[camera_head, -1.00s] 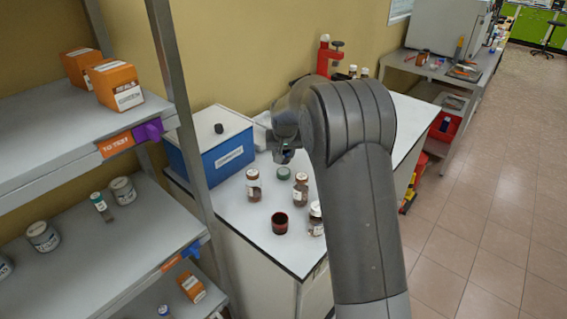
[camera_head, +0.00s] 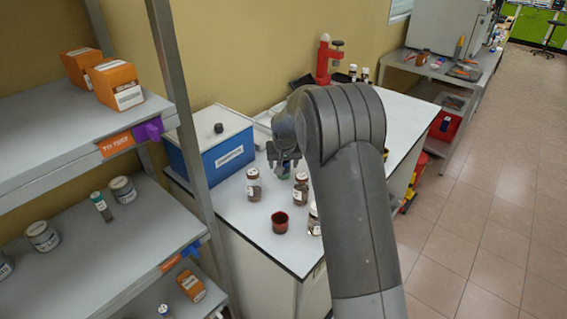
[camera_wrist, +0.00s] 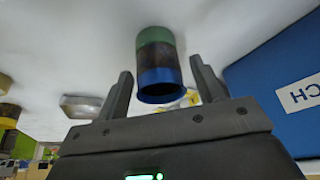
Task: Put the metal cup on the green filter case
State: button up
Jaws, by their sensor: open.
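In the wrist view, my gripper (camera_wrist: 160,68) has its two fingers apart, one on each side of a dark, shiny cylinder with a blue rim. This appears to be the metal cup (camera_wrist: 158,78). The green filter case (camera_wrist: 154,38) adjoins its far end, and the two look lined up, with the cup on the case. The fingers do not visibly touch the cup. In the head view, my gripper (camera_head: 283,160) is low over the white table, beside the blue box. A bit of green (camera_head: 285,173) shows beneath it; the cup itself cannot be made out there.
A dark red cup (camera_head: 280,222) is in front. The blue box (camera_head: 222,152) is to the left, and a red stand (camera_head: 325,60) is behind.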

jog(key=shift+s+r, duration=0.1)
jog(key=shift+r, duration=0.5)
jog(key=v, duration=1.1)
jog(key=s+d+r, duration=0.3)
jog(key=s+r, duration=0.2)
jog(key=s, duration=0.4)
jog(key=s+d+r, duration=0.3)
jog(key=s+r, duration=0.2)
jog(key=s, duration=0.5)
jog(key=s+d+f, duration=0.1)
jog(key=s, duration=0.9)
jog(key=s+d+f+t, duration=0.1)
jog(key=s, duration=1)
jog(key=shift+d, duration=0.25)
